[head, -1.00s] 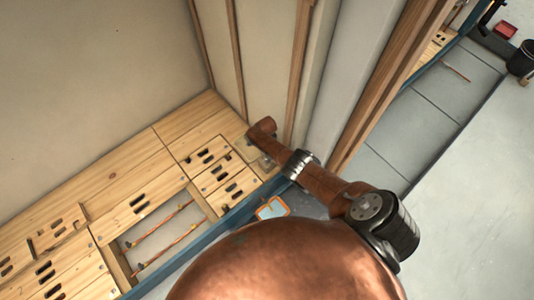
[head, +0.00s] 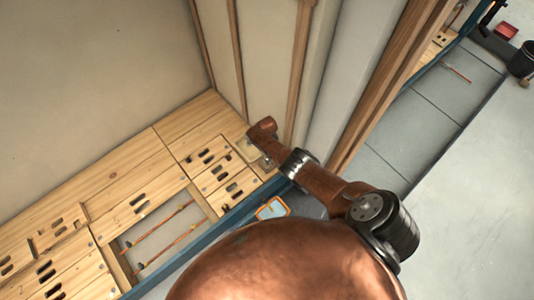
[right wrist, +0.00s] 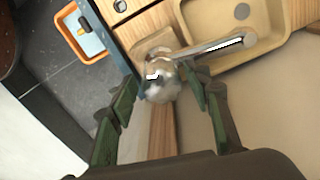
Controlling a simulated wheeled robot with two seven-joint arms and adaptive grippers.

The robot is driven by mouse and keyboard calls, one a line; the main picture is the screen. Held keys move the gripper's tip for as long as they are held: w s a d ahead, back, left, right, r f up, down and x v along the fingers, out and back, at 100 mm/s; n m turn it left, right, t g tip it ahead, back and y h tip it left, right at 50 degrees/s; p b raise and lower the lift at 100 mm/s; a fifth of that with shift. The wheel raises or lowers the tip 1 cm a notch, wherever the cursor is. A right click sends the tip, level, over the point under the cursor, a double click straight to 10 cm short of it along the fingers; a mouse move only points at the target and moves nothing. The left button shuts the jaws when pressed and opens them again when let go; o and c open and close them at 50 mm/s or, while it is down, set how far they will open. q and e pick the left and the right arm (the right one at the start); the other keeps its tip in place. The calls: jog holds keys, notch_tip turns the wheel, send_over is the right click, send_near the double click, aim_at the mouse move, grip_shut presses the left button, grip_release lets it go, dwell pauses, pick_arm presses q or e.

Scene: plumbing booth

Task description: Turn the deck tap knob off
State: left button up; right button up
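The chrome deck tap shows in the right wrist view, with its rounded knob (right wrist: 160,84) nearest the camera and its spout (right wrist: 215,48) reaching right over a tan basin (right wrist: 272,30). My right gripper (right wrist: 161,82) is open, with one green-padded finger on each side of the knob. Small gaps seem to show between pads and knob; I cannot tell whether either touches. In the head view my right arm reaches to the bench corner by the wall, and the tap there is mostly hidden. My left gripper is not in view.
An orange-rimmed tray (head: 272,208) lies beside the blue bench edge (head: 240,211); it also shows in the right wrist view (right wrist: 80,32). Slotted wooden panels (head: 130,205) and copper pipes (head: 165,235) cover the bench. A wooden stud wall (head: 268,70) stands close behind the tap.

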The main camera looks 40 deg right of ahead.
jog(key=shift+o, duration=0.6)
jog(key=shift+w+a+r, duration=0.1)
jog(key=shift+a+r, duration=0.15)
jog(key=shift+r, duration=0.45)
notch_tip(320, 180, up, 11)
jog(key=shift+d+f, duration=0.2)
jog(key=shift+d, duration=0.05)
